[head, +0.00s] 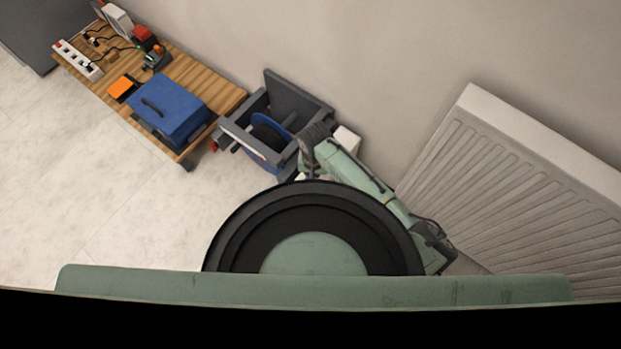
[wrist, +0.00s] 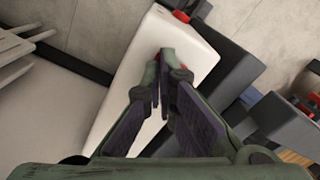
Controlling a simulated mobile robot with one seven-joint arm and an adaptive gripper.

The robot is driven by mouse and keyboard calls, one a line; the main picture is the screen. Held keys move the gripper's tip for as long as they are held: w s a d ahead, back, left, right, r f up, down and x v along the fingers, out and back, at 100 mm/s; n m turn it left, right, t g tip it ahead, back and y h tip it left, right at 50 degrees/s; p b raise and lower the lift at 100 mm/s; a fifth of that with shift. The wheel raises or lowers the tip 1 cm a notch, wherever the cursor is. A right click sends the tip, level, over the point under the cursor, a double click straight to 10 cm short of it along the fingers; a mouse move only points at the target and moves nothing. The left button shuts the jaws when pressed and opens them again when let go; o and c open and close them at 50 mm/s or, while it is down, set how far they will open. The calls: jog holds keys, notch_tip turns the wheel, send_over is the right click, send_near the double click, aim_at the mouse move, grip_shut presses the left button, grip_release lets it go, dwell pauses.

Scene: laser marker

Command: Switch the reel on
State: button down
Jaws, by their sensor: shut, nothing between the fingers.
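The reel (head: 266,157) is a blue and black drum in a dark grey open housing (head: 285,92) in the head view. A white box (head: 347,141) stands beside the housing's right side. My gripper (head: 313,135) is at the housing's right side, partly hidden by my own arm. In the wrist view, my gripper (wrist: 165,75) is shut and empty, with its fingertips in front of the white box (wrist: 185,50). A small red part (wrist: 181,15) shows at the top end of the white box, beyond the fingertips. I cannot tell whether the fingers touch the box.
A wooden table (head: 222,97) to the left holds a blue case (head: 172,105), an orange item (head: 123,87) and a power strip (head: 78,60). A white radiator (head: 520,180) stands along the wall at right. The floor (head: 70,180) at left is clear.

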jog(key=shift+f, duration=0.4)
jog(key=shift+r, duration=0.15)
notch_tip(320, 180, up, 7)
jog(key=p, duration=0.7)
dwell(0.6)
